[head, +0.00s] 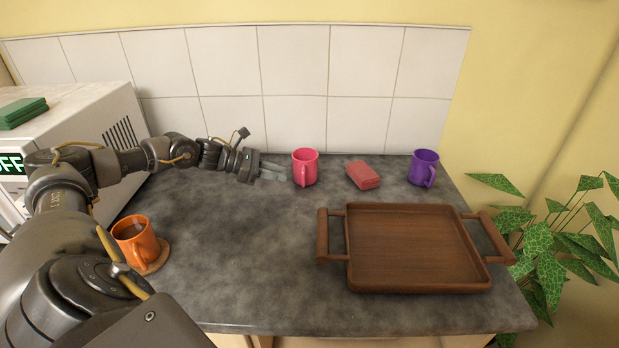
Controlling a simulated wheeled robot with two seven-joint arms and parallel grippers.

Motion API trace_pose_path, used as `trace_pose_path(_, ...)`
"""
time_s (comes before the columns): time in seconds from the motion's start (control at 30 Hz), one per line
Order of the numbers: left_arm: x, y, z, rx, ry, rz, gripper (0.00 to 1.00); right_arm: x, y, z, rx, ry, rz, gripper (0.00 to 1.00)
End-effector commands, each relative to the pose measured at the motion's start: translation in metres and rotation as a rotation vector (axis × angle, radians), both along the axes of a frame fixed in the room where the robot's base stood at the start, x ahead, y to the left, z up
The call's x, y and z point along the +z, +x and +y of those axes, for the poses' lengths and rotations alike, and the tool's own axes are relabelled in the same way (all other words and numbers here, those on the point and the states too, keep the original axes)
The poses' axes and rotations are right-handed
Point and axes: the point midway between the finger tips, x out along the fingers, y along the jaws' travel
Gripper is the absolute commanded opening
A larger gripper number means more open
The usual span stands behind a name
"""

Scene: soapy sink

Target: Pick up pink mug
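The pink mug (304,168) stands upright on the dark grey counter, near the tiled back wall, with its handle toward the front. My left gripper (281,173) reaches in from the left, low over the counter. Its fingertips point right and are just left of the mug's side. The two fingers look apart, with nothing seen between them. I cannot tell whether a fingertip touches the mug. My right gripper is not in view.
A red box-like block (363,175) and a purple mug (423,168) stand right of the pink mug. A wooden tray (410,250) lies front right. An orange mug (136,242) sits on a coaster (157,262) at left. A white microwave (75,125) bounds the left. The counter's middle (255,255) is clear.

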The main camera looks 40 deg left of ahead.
Motion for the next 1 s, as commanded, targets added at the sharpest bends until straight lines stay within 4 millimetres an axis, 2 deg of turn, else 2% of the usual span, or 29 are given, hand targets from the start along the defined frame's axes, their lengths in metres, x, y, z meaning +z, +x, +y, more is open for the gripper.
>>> trace_pose_path(0.17,0.0,0.0,0.001,0.005,0.0,-0.001,0.22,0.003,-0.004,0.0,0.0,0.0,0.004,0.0)
trace_pose_path(0.5,-0.018,0.031,-0.03,0.004,-0.002,-0.001,0.22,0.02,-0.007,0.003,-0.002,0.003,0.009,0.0)
trace_pose_path(0.73,-0.022,0.036,-0.035,0.004,0.0,0.0,0.22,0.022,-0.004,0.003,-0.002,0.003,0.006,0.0)
trace_pose_path(1.0,-0.037,0.058,-0.061,0.003,-0.002,-0.001,0.22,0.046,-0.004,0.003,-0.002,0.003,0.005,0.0)
